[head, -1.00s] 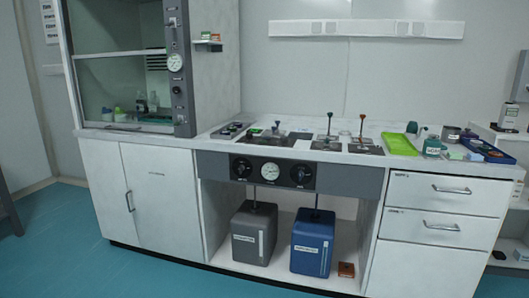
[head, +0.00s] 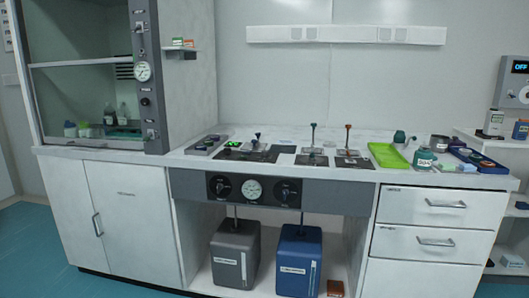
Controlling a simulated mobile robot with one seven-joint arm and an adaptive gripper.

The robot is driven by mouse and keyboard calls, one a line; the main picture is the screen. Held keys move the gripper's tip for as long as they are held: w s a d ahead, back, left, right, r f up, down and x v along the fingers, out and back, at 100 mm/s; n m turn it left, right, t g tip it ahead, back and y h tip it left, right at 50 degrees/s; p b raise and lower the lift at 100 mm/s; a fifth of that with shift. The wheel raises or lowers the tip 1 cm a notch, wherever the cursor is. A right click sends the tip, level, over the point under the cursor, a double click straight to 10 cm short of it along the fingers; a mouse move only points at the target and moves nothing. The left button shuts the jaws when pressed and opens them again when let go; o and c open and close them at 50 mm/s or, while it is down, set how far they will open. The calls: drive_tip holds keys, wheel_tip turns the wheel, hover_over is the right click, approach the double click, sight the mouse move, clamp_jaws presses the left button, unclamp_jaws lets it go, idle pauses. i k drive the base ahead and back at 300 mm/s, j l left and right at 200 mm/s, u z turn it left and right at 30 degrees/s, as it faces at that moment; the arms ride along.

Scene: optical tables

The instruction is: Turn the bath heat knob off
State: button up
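A grey control panel (head: 330,193) under the bench edge carries a left black knob (head: 219,187), a round white gauge (head: 252,189) and a right black knob (head: 287,192). Their labels are too small to read. A grey wall unit (head: 509,85) at the far right has a display (head: 520,66) reading OFF and a pale dial (head: 525,96), cut by the picture edge. I cannot tell which knob is the bath heat knob. My gripper is not in view.
A fume hood (head: 143,20) stands at the left. The bench holds a green tray (head: 388,156), bottles and two upright levers (head: 313,127). Grey (head: 235,257) and blue (head: 297,262) containers stand under it. Drawers (head: 432,205) are at the right; teal floor shows front left.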

sight(264, 153)
drive_tip(key=i+l, duration=0.15)
drive_tip(key=i, duration=0.3)
drive_tip(key=i+l+u, duration=0.1)
drive_tip(key=i, duration=0.35)
drive_tip(key=i+l, duration=0.25)
drive_tip(key=i, duration=0.15)
drive_tip(key=i+l+u, duration=0.1)
drive_tip(key=i, duration=0.35)
drive_tip(key=i+l+u, duration=0.1)
drive_tip(key=u, duration=0.85)
